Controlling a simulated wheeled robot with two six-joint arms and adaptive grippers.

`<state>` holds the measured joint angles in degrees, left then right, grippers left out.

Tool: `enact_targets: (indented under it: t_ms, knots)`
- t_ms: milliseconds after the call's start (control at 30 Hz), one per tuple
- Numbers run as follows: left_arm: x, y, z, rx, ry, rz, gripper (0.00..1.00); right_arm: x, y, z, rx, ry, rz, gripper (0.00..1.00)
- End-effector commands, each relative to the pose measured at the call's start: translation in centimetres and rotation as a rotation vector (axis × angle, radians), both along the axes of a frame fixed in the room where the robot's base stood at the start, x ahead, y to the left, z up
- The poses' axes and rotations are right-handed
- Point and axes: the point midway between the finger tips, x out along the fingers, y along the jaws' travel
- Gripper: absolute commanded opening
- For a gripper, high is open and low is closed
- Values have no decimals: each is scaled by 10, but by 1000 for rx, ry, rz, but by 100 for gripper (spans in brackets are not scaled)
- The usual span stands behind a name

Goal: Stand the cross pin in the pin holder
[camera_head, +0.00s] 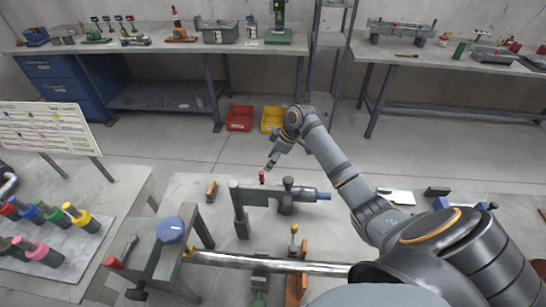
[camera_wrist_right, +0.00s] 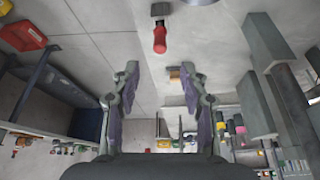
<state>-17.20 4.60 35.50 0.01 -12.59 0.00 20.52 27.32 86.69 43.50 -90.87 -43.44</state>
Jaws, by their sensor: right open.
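My right gripper (camera_head: 270,164) reaches over the far edge of the middle table. In the wrist view the right gripper (camera_wrist_right: 160,72) has its fingers spread, with nothing between them. A small upright red-topped piece (camera_head: 262,177) is just below and left of the fingertips. In the wrist view this red piece (camera_wrist_right: 160,38) lies beyond the fingertips, with a dark block (camera_wrist_right: 160,10) at its end. I cannot tell for sure whether it is the cross pin in its holder. A yellow-topped upright pin (camera_head: 293,232) stands nearer on the table. My left gripper is out of view.
A grey clamp-like fixture (camera_head: 265,196) stands near the red piece. A small brown-orange piece (camera_head: 211,188) lies left of it. A long metal bar (camera_head: 270,263) crosses the front. Red (camera_head: 239,118) and yellow (camera_head: 272,119) bins sit on the floor.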

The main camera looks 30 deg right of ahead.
Motion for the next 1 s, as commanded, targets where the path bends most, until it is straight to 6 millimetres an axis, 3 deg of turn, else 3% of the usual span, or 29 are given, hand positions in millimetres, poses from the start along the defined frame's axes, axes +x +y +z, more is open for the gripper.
enact_targets:
  t_ms: [200,1000]
  knots:
    - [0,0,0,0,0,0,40,-6,-5,18,1,0,0,44]
    - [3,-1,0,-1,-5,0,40,-6,-5,18,1,1,-1,44]
